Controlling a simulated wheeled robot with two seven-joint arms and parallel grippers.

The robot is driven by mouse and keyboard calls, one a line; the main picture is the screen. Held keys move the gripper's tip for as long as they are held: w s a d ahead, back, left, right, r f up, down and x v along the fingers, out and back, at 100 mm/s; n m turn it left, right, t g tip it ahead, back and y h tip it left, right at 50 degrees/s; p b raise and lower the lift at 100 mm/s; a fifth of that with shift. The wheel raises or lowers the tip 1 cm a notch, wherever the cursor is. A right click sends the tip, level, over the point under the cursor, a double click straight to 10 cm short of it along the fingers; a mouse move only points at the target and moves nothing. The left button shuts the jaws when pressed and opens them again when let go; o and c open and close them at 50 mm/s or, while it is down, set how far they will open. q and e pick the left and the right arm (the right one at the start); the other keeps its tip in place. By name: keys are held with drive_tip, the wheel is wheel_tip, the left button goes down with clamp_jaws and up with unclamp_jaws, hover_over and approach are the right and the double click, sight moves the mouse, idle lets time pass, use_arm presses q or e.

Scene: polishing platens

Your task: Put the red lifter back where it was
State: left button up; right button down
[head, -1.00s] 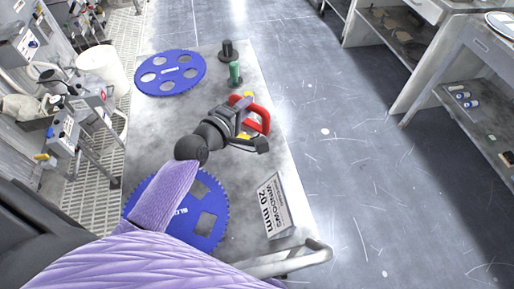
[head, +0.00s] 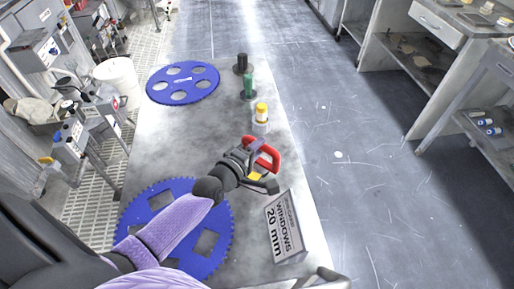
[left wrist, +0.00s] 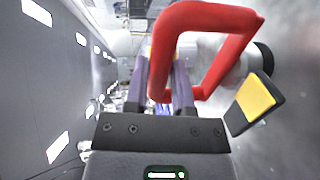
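The red lifter (head: 263,154), a red loop-shaped handle, is at my left gripper (head: 262,168) in the head view, above the middle of the table. It has moved along with that gripper, which appears shut on it. In the left wrist view the red lifter (left wrist: 205,50) fills the space in front of the palm and hides part of the fingers. One black finger with a yellow pad (left wrist: 256,100) shows on the right. My right gripper is in neither current view.
A blue holed platen (head: 183,83) lies at the far end of the table (head: 220,125). Another blue platen (head: 208,243) lies beneath my left forearm. A "WINDOWS 20 mm" sign (head: 285,229) stands at the right edge. A yellow-topped white bottle (head: 261,115), a green piece (head: 248,82) and a black piece (head: 241,63) stand beyond.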

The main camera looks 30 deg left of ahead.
use_arm(q)
drive_tip(key=o, duration=0.4)
drive_tip(key=shift+s+r, duration=0.2)
drive_tip(key=shift+s, duration=0.05)
drive_tip(key=p+v, duration=0.2)
drive_tip(key=v, duration=0.9)
drive_tip(key=shift+s+p, duration=0.25)
drive_tip(key=shift+p, duration=0.1)
